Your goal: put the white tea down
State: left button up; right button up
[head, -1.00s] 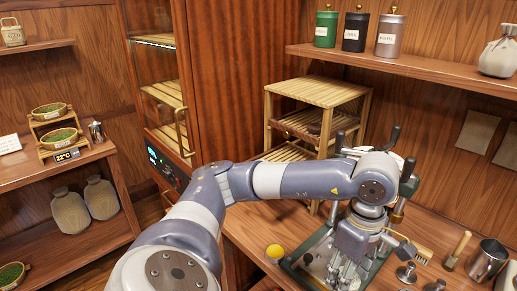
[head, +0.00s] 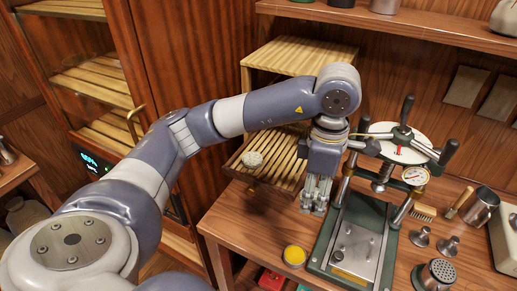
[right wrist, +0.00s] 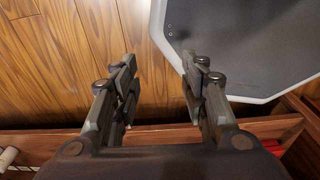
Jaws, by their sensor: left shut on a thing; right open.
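My left gripper (head: 314,196) points down in the head view, between the slatted drying rack and the press. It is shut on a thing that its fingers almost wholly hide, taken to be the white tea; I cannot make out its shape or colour. A pale round lump (head: 253,159) lies on the pulled-out slatted shelf (head: 285,172), left of the gripper and apart from it. My right gripper (right wrist: 158,85) is open and empty in the right wrist view.
The green press (head: 345,244) with dark handles and a gauge stands right of my left gripper. A yellow-topped round tin (head: 294,256) is at the table's front edge. Metal tampers (head: 448,246), a brush (head: 424,212) and a steel cup (head: 481,207) stand at the right.

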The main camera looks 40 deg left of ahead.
pick_arm(q)
jog(key=w+a+p, duration=0.1)
jog(key=a, duration=0.1)
jog(key=w+a+p, duration=0.1)
jog(key=w+a, duration=0.1)
jog(key=w+a+p, duration=0.1)
jog(key=a, duration=0.1)
jog(key=shift+w+a+f, duration=0.1)
jog(key=shift+w+a, duration=0.1)
jog(key=p, duration=0.2)
send_over(286, 170)
jog(key=shift+s+d+f, duration=0.2)
jog(key=shift+f, duration=0.25)
jog(key=shift+w+a+f, duration=0.1)
jog(key=shift+w+a, duration=0.05)
jog(key=shift+a, duration=0.05)
jog(key=shift+f+p, duration=0.25)
jog(key=shift+p, duration=0.2)
notch_tip(286, 170, down, 2)
jog(key=shift+f+p, duration=0.1)
jog(key=shift+p, duration=0.65)
jog(key=shift+f, duration=0.6)
jog(key=o, duration=0.9)
pick_arm(e)
notch_tip(286, 170, up, 7)
jog(key=d, duration=0.1)
jog(key=shift+d, duration=0.35)
